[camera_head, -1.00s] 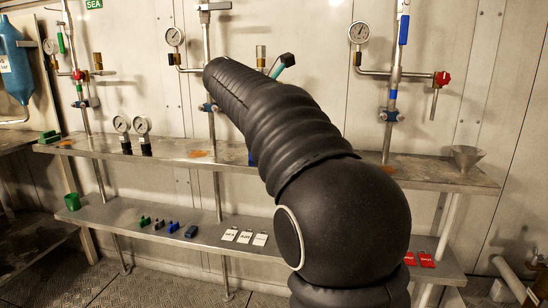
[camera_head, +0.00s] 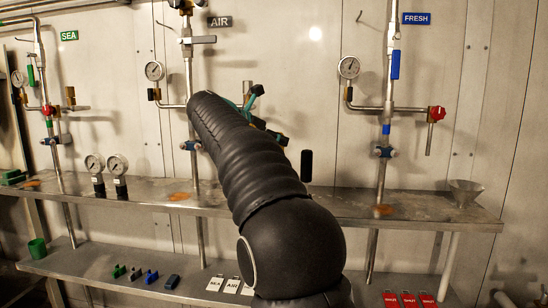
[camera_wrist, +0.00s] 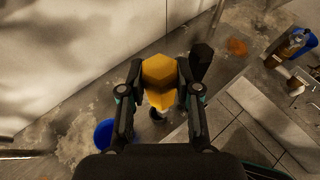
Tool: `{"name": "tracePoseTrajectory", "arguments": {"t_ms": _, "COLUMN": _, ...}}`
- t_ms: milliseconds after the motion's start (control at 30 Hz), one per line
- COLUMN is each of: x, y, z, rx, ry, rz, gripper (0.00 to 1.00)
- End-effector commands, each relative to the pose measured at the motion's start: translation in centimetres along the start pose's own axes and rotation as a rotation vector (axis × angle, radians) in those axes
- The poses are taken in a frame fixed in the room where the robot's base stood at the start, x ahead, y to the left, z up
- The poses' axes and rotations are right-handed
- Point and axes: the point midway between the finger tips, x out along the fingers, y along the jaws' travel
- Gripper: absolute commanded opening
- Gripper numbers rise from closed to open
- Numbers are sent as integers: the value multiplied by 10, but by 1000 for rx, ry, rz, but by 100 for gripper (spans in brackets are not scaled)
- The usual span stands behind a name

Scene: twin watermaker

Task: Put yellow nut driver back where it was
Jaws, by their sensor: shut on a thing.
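In the wrist view my gripper (camera_wrist: 160,88) is shut on a yellow block-shaped piece (camera_wrist: 159,71), which looks like the yellow nut driver's handle. The yellow piece sits between the two fingers, and its far end is hidden. In the head view my black arm hides most of my gripper (camera_head: 262,114); only some teal and black finger parts show, above the upper shelf. The yellow nut driver cannot be made out there. A dark upright piece (camera_head: 306,166) shows right of the arm; I cannot tell what it is.
The upper metal shelf (camera_head: 440,208) carries two gauges (camera_head: 107,167) and a funnel (camera_head: 465,192). Vertical pipes with valves rise behind it. The lower shelf (camera_head: 90,262) holds a green cup (camera_head: 38,248), small clips, white tags (camera_head: 231,285) and red tags (camera_head: 408,299).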

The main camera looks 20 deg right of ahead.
Motion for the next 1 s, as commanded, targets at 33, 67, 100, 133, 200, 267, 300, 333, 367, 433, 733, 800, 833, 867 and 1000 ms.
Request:
{"name": "tracePoseTrajectory", "arguments": {"t_ms": 33, "x": 4, "y": 5, "z": -2, "rx": 0, "ry": 0, "rz": -1, "gripper": 0}}
{"name": "tracePoseTrajectory", "arguments": {"t_ms": 67, "x": 5, "y": 6, "z": -2, "rx": 1, "ry": -1, "rz": -1, "gripper": 0}}
{"name": "tracePoseTrajectory", "arguments": {"t_ms": 100, "x": 7, "y": 8, "z": -3, "rx": 1, "ry": -1, "rz": -2, "gripper": 0}}
{"name": "tracePoseTrajectory", "arguments": {"t_ms": 133, "x": 8, "y": 9, "z": -4, "rx": 1, "ry": -1, "rz": -2, "gripper": 0}}
{"name": "tracePoseTrajectory", "arguments": {"t_ms": 200, "x": 10, "y": 10, "z": -8, "rx": 1, "ry": -1, "rz": -2, "gripper": 0}}
{"name": "tracePoseTrajectory", "arguments": {"t_ms": 267, "x": 14, "y": 10, "z": -15, "rx": -1, "ry": 0, "rz": -3, "gripper": 0}}
{"name": "tracePoseTrajectory", "arguments": {"t_ms": 300, "x": 16, "y": 10, "z": -21, "rx": 0, "ry": 0, "rz": -2, "gripper": 0}}
{"name": "tracePoseTrajectory", "arguments": {"t_ms": 333, "x": 18, "y": 10, "z": -25, "rx": 0, "ry": 1, "rz": -3, "gripper": 0}}
{"name": "tracePoseTrajectory", "arguments": {"t_ms": 367, "x": 20, "y": 9, "z": -30, "rx": -2, "ry": 1, "rz": -4, "gripper": 0}}
{"name": "tracePoseTrajectory", "arguments": {"t_ms": 433, "x": 24, "y": 9, "z": -37, "rx": 0, "ry": 2, "rz": -5, "gripper": 0}}
{"name": "tracePoseTrajectory", "arguments": {"t_ms": 733, "x": 26, "y": 9, "z": -41, "rx": 2, "ry": 0, "rz": -3, "gripper": 0}}
{"name": "tracePoseTrajectory", "arguments": {"t_ms": 800, "x": 26, "y": 9, "z": -41, "rx": 2, "ry": 1, "rz": -3, "gripper": 47}}
{"name": "tracePoseTrajectory", "arguments": {"t_ms": 833, "x": 26, "y": 9, "z": -41, "rx": 2, "ry": 1, "rz": -3, "gripper": 55}}
{"name": "tracePoseTrajectory", "arguments": {"t_ms": 867, "x": 26, "y": 9, "z": -41, "rx": 2, "ry": 1, "rz": -3, "gripper": 57}}
{"name": "tracePoseTrajectory", "arguments": {"t_ms": 1000, "x": 25, "y": 9, "z": -41, "rx": 2, "ry": 0, "rz": -2, "gripper": 57}}
